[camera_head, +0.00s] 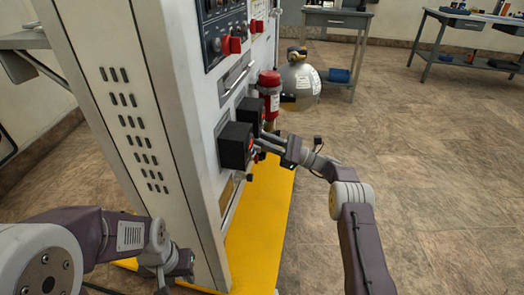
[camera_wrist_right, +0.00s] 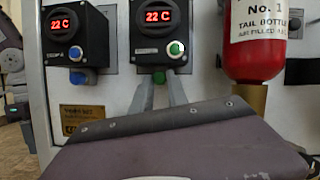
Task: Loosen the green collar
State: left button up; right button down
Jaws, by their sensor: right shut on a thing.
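The right gripper is shut on the collar; the exact contact is hard to see. In the head view my right gripper (camera_head: 262,147) points left at the panel by the black boxes, where the collar cannot be made out. My left gripper (camera_head: 178,268) is low at the bottom left beside the cabinet, its fingers unclear.
A similar box (camera_wrist_right: 75,32) with a blue collar (camera_wrist_right: 77,78) is left of the green one. A red "No. 1 tail bottle" (camera_wrist_right: 262,42) hangs to the right. In the head view a grey sphere (camera_head: 300,82) stands beyond. The floor at the right is clear.

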dwell(0.3)
jog(key=c, duration=1.6)
grip_release()
jog(key=p+v, duration=0.2)
jog(key=v, duration=0.7)
jog(key=shift+d+f+p, duration=0.1)
jog(key=shift+p, duration=0.2)
